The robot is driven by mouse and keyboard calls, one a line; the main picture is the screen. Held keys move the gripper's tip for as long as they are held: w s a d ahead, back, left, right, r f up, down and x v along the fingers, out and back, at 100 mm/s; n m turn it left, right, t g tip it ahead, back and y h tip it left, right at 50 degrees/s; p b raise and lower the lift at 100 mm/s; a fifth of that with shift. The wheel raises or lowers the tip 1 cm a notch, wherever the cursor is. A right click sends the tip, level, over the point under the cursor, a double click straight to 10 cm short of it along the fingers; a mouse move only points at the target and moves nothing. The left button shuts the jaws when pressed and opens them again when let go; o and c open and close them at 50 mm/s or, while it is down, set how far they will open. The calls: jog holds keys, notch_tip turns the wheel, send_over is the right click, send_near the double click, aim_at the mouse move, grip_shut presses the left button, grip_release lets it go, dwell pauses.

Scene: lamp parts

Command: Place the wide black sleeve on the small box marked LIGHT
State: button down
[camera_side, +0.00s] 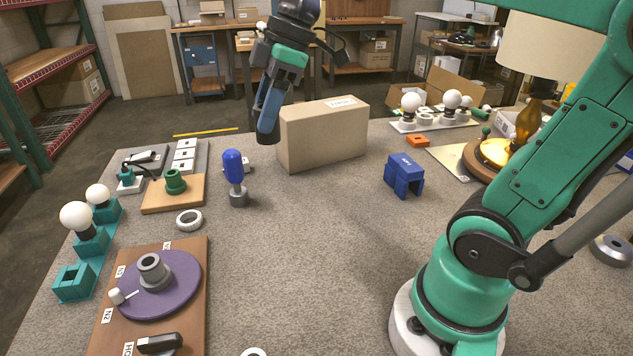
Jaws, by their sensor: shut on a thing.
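My gripper (270,108) hangs above the table at the upper middle, just left of a tan box, with its blue fingers pointing down. It is shut on a dark cylindrical piece, which looks like the wide black sleeve (267,132), at the lower end of the fingers. The sleeve is in the air and partly covered by the fingers. The tan box (322,138) stands upright on the table. It has a white label on top whose print is too small to read, so I cannot tell whether it says LIGHT.
A blue-capped post (235,178) stands below the gripper. A blue bracket (404,175) stands to the right. A wooden board with a purple disc (160,285) and teal bulb holders (92,242) are at the left. White bulbs (452,103) stand at the back right. The middle table is clear.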

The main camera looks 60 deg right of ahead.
jog(key=w+d+r+m+t+h, duration=0.1)
jog(key=w+d+r+m+h, duration=0.1)
jog(key=w+d+m, duration=0.45)
jog(key=m+h, duration=0.4)
jog(key=m, duration=0.7)
send_over(322, 108)
jog(key=s+a, duration=0.1)
jog(key=s, duration=0.1)
jog(key=f, duration=0.2)
jog(key=shift+n, duration=0.25)
jog(key=shift+w+f, duration=0.2)
jog(key=shift+f, duration=3.6)
jog(key=shift+f, duration=0.15)
jog(key=shift+c, duration=2.1)
grip_release()
